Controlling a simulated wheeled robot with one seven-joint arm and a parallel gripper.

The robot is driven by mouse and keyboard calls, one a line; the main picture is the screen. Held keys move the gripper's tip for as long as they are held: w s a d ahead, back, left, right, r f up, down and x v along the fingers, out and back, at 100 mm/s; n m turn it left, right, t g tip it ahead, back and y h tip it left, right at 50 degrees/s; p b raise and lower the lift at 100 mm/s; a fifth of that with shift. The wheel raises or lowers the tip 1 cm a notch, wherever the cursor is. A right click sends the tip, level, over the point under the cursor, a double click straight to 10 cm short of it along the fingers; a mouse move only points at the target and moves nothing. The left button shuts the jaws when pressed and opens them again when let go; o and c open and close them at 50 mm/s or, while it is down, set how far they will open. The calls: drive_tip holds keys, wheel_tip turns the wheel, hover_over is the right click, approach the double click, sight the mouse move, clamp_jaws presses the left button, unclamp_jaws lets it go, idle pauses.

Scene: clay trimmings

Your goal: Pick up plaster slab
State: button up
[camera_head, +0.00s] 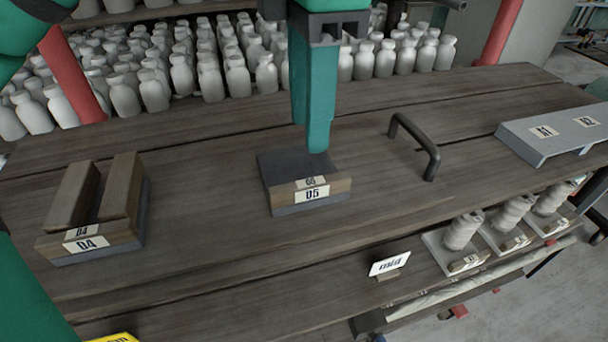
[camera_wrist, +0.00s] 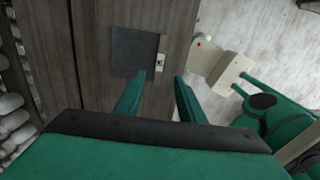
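I cannot clearly make out a plaster slab in either view. A holder marked 05 (camera_head: 310,192) stands mid-table, with a flat dark grey plate and a raised wooden front lip. It also shows in the wrist view (camera_wrist: 132,50), with its white label on the right edge. My gripper (camera_head: 317,148) points down over the holder's back right part in the head view. In the wrist view my gripper's fingers (camera_wrist: 157,77) are apart with nothing between them. The gap from fingertips to plate is hard to judge.
A holder marked 04 (camera_head: 92,243) with two wooden bars stands left. A dark bar handle (camera_head: 416,143) rises right of the 05 holder. A grey raised shelf (camera_head: 553,130) is at the right. Pale bottles (camera_head: 238,78) crowd behind. A small sign (camera_head: 389,263) stands in front.

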sight(311, 182)
drive_tip(key=f, duration=1)
drive_tip(key=shift+d, duration=0.2)
drive_tip(key=shift+r, duration=0.1)
clamp_jaws()
idle(1.1)
